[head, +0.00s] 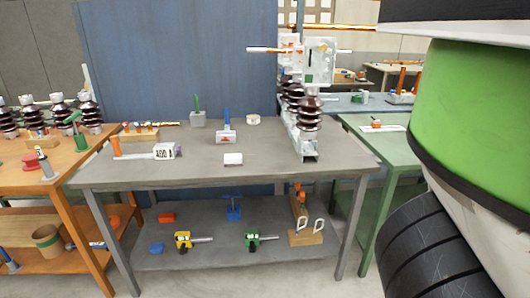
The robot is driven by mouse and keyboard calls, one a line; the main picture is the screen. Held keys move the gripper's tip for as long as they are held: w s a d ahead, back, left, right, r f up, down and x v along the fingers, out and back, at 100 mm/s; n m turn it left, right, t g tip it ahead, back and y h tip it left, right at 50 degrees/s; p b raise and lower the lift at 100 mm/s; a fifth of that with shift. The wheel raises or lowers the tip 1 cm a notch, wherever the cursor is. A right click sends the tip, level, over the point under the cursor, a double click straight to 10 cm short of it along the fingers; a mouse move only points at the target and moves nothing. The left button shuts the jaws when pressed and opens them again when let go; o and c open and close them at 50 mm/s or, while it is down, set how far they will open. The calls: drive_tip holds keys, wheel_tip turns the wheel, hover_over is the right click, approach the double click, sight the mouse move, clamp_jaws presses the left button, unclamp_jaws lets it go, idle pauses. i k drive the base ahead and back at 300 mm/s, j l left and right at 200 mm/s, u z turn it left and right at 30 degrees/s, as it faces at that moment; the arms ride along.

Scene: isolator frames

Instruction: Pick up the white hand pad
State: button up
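A small white block-like pad (233,159) lies flat near the middle of the front part of the grey table (290,176). It looks like the white hand pad, with bare tabletop around it. Nothing covers it. My gripper is not in view.
Behind the pad stands a blue-handled tool with a pale base (226,136). To its left are a box marked 400 (164,152) and an orange-handled tool (116,146). A brown ribbed isolator (309,115) stands at the right. The lower shelf (200,258) holds several clamps and blocks.

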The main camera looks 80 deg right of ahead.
sight(230, 160)
drive_tip(key=z, duration=1.55)
